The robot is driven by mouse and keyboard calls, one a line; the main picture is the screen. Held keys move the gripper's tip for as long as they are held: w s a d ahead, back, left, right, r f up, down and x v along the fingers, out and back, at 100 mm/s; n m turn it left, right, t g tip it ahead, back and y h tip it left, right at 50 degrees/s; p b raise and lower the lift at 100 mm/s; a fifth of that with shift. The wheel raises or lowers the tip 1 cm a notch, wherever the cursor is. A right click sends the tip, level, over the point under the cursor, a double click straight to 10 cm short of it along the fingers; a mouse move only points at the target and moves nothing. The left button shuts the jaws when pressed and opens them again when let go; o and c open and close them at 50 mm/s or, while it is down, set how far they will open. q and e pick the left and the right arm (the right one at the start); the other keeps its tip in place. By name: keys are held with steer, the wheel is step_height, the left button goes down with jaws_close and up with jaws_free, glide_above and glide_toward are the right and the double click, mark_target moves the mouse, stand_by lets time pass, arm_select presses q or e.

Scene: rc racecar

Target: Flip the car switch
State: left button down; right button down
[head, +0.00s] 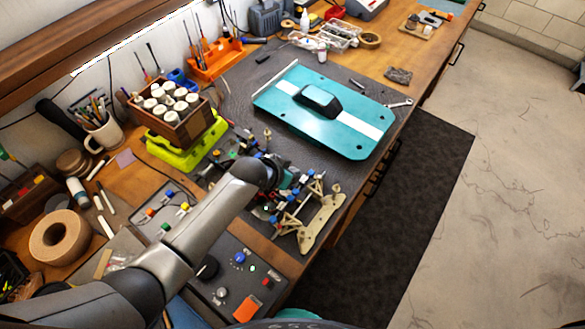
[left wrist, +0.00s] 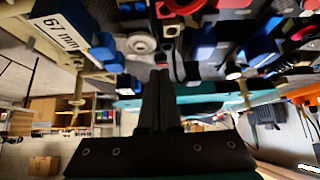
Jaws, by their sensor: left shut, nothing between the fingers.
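The RC car chassis (head: 318,198) lies uncovered on the dark mat, with blue, red and tan parts. My left arm reaches over it from the lower left, and its wrist hides part of the chassis and the fingers in the head view. In the left wrist view my left gripper (left wrist: 163,80) is shut and empty, its fingertips close in among the car's parts (left wrist: 205,45). I cannot tell whether they touch anything. I cannot pick out the switch for certain. The teal body shell (head: 353,138) with a white stripe lies beyond the chassis. My right gripper is not in view.
A wooden box of white-capped jars (head: 167,112) stands on a lime-green item (head: 190,148) left of the chassis. A control panel (head: 235,285) with knobs lies nearer. A tape roll (head: 60,240) and mug (head: 103,133) stand at left. Open floor lies to the right.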

arm_select(q)
steer(key=shift+w+d+r+p, duration=0.1)
steer(key=shift+w+r+p, duration=0.1)
steer(key=shift+r+p, duration=0.5)
step_height(320, 180, up, 4)
steer(key=p, duration=0.3)
steer(key=shift+w+d+f, duration=0.15)
steer(key=shift+f, duration=0.05)
steer(key=p+v, duration=0.1)
steer(key=v, duration=0.8)
steer(key=shift+r, duration=0.3)
